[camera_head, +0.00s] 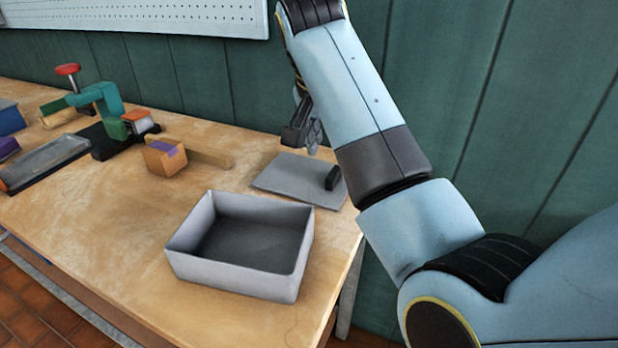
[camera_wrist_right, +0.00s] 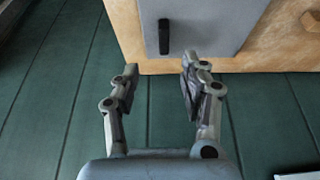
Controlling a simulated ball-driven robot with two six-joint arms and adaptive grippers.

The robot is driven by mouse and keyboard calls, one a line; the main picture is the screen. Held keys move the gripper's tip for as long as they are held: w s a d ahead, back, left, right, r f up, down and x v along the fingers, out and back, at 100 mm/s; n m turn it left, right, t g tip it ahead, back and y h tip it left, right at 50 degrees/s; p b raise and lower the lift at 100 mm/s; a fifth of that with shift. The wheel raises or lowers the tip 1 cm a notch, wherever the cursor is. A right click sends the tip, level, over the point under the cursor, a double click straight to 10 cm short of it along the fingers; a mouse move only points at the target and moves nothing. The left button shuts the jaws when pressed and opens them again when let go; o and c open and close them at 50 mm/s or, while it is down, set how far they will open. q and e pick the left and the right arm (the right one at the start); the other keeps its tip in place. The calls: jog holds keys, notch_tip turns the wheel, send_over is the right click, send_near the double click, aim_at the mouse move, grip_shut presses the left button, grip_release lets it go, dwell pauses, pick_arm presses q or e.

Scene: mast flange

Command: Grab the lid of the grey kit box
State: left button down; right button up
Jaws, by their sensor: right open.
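The grey kit box (camera_head: 240,243) stands open and empty near the front right of the table. Its flat grey lid (camera_head: 292,178) lies on the table just behind the box, with a black handle (camera_head: 332,178) standing on its right part. My right gripper (camera_head: 305,133) is above and behind the lid, partly hidden by my arm. In the right wrist view, the gripper (camera_wrist_right: 158,80) is open and empty, with the lid (camera_wrist_right: 205,25) and its black handle (camera_wrist_right: 164,37) beyond the fingertips. My left gripper is not in view.
A wooden block with a purple patch (camera_head: 165,157) sits left of the lid. Farther left are a teal clamp (camera_head: 100,98) with a red knob and a grey tray (camera_head: 45,163). A green panelled wall (camera_head: 230,85) runs close behind the table (camera_head: 110,225).

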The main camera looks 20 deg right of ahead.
aim_at(333, 172)
jog(key=x, duration=1)
jog(key=shift+w+d+f+b, duration=0.1)
jog(key=shift+w+b, duration=0.25)
jog(key=shift+w, duration=0.1)
jog(key=shift+c, duration=0.2)
grip_shut()
